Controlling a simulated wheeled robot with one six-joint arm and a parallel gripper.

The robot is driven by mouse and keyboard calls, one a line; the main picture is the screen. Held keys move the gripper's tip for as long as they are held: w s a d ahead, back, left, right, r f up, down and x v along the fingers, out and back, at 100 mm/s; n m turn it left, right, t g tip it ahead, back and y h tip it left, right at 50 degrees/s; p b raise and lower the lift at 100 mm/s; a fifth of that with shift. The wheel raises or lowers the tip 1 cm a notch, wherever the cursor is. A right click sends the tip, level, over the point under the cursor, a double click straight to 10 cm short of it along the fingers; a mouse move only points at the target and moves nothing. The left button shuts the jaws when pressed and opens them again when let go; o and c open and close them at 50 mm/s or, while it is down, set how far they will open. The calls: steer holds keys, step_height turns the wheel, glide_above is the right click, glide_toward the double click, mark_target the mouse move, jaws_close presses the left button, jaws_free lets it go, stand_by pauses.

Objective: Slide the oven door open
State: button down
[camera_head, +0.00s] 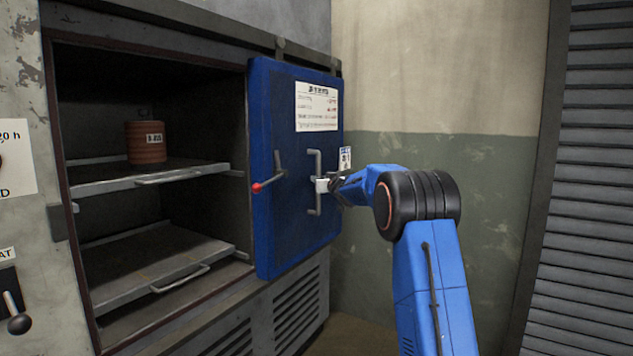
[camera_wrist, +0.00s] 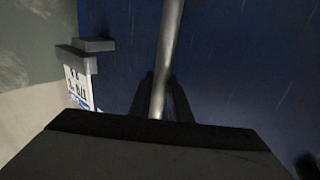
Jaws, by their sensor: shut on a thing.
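The blue oven door (camera_head: 275,225) stands at the right side of the oven, and the oven's opening to its left is uncovered. A grey vertical bar handle (camera_head: 317,160) is on the door's face, right of a lever with a red knob (camera_head: 257,187). My gripper (camera_head: 322,185) is shut on the handle at its middle. In the wrist view the handle (camera_wrist: 168,50) runs as a bar down between my fingers (camera_wrist: 158,98), against the blue door (camera_wrist: 235,60).
A top rail (camera_head: 230,35) runs above the door. A wall (camera_head: 420,110) is close behind my arm, with a louvred shutter (camera_head: 590,200) at right.

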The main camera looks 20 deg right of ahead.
steer(key=shift+d+r, duration=0.1)
steer(key=shift+d, duration=0.1)
steer(key=c, duration=1.6)
jaws_free()
steer(key=shift+w+d, duration=0.1)
steer(key=shift+d, duration=0.05)
steer(key=shift+c, duration=0.2)
steer(key=s, duration=1.7)
steer(key=shift+s+d, duration=0.2)
steer(key=shift+d, duration=0.05)
